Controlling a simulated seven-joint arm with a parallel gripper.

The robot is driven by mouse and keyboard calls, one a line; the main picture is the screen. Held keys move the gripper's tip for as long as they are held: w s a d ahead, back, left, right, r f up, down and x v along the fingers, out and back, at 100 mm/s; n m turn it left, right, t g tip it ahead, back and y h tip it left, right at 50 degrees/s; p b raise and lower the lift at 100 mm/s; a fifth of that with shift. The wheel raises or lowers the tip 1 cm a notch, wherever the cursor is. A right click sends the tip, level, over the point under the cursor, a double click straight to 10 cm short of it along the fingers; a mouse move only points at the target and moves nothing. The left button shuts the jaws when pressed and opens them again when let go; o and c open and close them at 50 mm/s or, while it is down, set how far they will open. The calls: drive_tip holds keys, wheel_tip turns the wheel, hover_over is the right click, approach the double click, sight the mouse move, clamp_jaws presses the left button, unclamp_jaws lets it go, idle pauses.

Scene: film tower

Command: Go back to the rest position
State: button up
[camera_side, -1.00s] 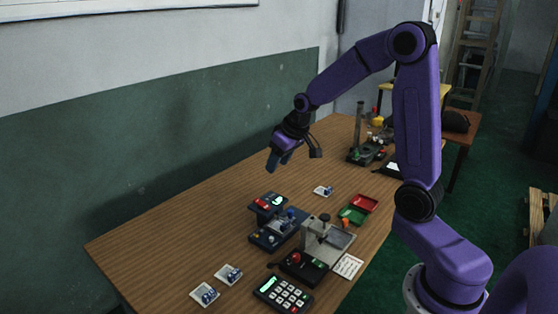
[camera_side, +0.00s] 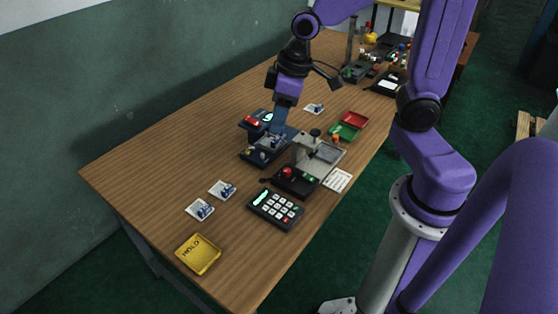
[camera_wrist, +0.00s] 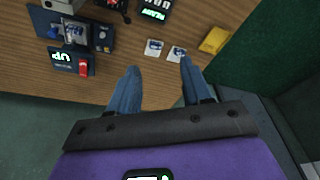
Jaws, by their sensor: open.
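My gripper (camera_side: 277,130) hangs from the purple arm, fingers pointing down, and in the side view it overlaps the dark blue device (camera_side: 256,155). The wrist view shows my gripper (camera_wrist: 160,70) with its two blue fingers well apart and nothing between them. There the blue device (camera_wrist: 48,22), with a red switch and a lit screen, lies off to the upper left, so the fingers are not around it. The height of the fingertips above the table is hard to tell.
Two white squares with blue pieces (camera_side: 222,190) (camera_side: 200,209) lie near a yellow HOLD tray (camera_side: 198,254). A keypad (camera_side: 275,208), a grey stand (camera_side: 318,158), a red tray (camera_side: 354,120) and a green tray (camera_side: 346,131) are on the wooden table (camera_side: 150,160). The left of the table is clear.

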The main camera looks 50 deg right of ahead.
drive_tip(key=s+n+g+h, duration=0.1)
drive_tip(key=s+n, duration=0.5)
drive_tip(key=s, duration=1.2)
drive_tip(key=shift+a+g, duration=0.3)
drive_tip(key=shift+g, duration=0.3)
